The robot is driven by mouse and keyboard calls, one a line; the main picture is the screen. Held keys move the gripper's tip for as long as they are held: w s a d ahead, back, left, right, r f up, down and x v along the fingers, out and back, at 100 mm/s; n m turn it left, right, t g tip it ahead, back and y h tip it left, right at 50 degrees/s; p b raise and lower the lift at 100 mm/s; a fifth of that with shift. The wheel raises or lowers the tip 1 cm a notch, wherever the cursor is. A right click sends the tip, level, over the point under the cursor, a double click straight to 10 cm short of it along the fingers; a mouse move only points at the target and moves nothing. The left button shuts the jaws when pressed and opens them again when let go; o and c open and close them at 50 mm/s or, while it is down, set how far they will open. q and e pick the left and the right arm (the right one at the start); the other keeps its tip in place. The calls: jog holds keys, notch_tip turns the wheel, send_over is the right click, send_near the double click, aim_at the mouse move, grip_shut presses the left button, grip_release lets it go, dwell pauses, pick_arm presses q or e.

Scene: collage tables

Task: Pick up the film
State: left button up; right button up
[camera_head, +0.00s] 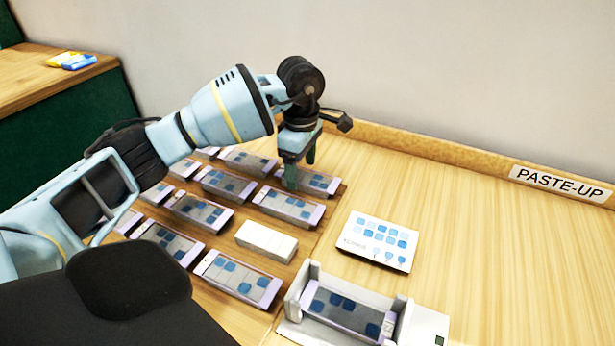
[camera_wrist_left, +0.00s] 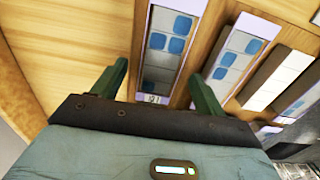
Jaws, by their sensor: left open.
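Several film strips, grey with blue squares and lilac ends, lie in rows on a wooden table. My left gripper (camera_head: 301,170) is open, pointing down at the back right film strip (camera_head: 318,183). In the left wrist view the left gripper's fingers (camera_wrist_left: 158,72) stand on either side of a film strip (camera_wrist_left: 163,62), whose near end carries a small printed label. I cannot tell whether the fingers touch it. A neighbouring film strip (camera_wrist_left: 233,57) lies just right of the right finger. My right gripper is not in view.
A white block (camera_head: 266,241) sits among the strips. A white card with blue swatches (camera_head: 377,241) lies to their right. A pale holder (camera_head: 292,304) at the front contains another strip (camera_head: 345,311). A back ledge bears a PASTE-UP sign (camera_head: 561,186). The table's right side is clear.

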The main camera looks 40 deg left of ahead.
aim_at(302, 176)
pick_arm(q)
jog(key=c, duration=1)
jog(key=shift+c, duration=0.2)
jog(key=shift+r, duration=0.1)
jog(key=shift+r, duration=0.75)
notch_tip(302, 176, up, 2)
jog(key=shift+s+d, duration=0.15)
jog(key=s+d+r, duration=0.1)
jog(key=s+d, duration=0.7)
jog(key=s, duration=0.5)
jog(key=shift+d+r, duration=0.2)
jog(key=shift+d, duration=0.05)
jog(key=shift+s, duration=0.15)
